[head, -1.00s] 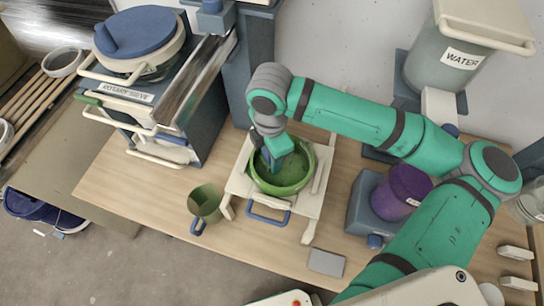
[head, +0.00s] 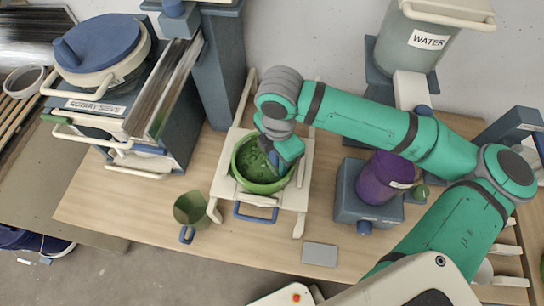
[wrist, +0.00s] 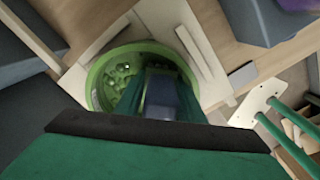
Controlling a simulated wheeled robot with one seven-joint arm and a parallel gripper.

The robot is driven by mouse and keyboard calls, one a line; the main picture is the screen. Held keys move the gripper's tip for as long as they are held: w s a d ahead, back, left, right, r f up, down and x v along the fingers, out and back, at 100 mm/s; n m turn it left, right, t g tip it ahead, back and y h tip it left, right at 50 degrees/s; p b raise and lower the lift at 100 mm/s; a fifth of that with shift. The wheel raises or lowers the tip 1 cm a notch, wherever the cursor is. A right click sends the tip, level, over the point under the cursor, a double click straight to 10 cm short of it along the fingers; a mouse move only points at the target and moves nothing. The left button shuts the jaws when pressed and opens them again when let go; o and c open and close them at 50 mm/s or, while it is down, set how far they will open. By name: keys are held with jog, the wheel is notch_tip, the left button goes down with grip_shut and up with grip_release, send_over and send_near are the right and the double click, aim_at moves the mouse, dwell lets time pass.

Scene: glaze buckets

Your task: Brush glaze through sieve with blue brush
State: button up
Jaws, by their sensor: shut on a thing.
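The green round sieve (head: 236,172) sits on a cream stand (head: 293,196) at the middle of the table, with dark green lumpy glaze (head: 249,160) inside. It also shows in the wrist view (wrist: 96,78), with lumps at the left. My gripper (head: 276,160) points down into the sieve at its right side. In the wrist view my gripper (wrist: 162,84) is shut on the blue brush (wrist: 163,96). The brush's lower end is hidden, so I cannot tell whether it touches the mesh.
A green jug (head: 190,209) stands left of the stand. A purple bucket (head: 379,179) on a blue-grey base stands to the right. A rotary sieve machine (head: 105,60) is at the back left, a water container (head: 421,42) at the back right. A grey plate (head: 319,254) lies near the front edge.

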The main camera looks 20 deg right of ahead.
aim_at(252, 165)
jog(key=shift+f, duration=0.1)
jog(key=shift+w+a, duration=0.4)
jog(key=shift+a, duration=0.75)
jog(key=shift+w+a, duration=0.45)
jog(key=shift+a, duration=0.65)
jog(key=shift+w+a, duration=0.4)
jog(key=shift+a, duration=0.75)
jog(key=shift+s+d, duration=0.65)
jog(key=shift+d, duration=0.35)
jog(key=shift+s+d, duration=0.6)
jog(key=shift+d, duration=0.4)
jog(key=shift+s+d, duration=0.65)
jog(key=shift+d, duration=0.35)
jog(key=shift+w+a, duration=1.15)
jog(key=shift+a, duration=0.25)
jog(key=shift+w+a, duration=1.1)
jog(key=shift+a, duration=0.25)
jog(key=shift+d, duration=0.1)
